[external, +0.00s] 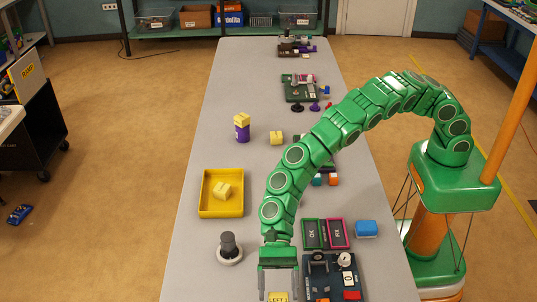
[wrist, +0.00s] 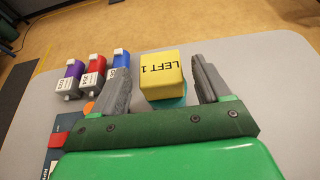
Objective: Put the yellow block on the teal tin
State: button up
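A yellow block (wrist: 161,72) marked "LEFT 1" is between my gripper's fingers in the wrist view. A teal thing (wrist: 166,103), likely the teal tin, shows just below it; the block appears to rest on it, though most of it is hidden. My gripper (wrist: 162,82) is open, with a narrow gap between each finger and the block. In the external view, my gripper (external: 278,282) is at the bottom edge, with the same yellow block (external: 278,296) between its fingers, cut off by the frame.
A grey knob (external: 229,248) stands left of my gripper. A dark panel (external: 318,264) is close on the right. Purple, red and blue containers (wrist: 93,80) show in the wrist view.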

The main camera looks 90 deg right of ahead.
jog(key=shift+o, duration=0.2)
jog(key=shift+d+r, duration=0.1)
jog(key=v, duration=1.2)
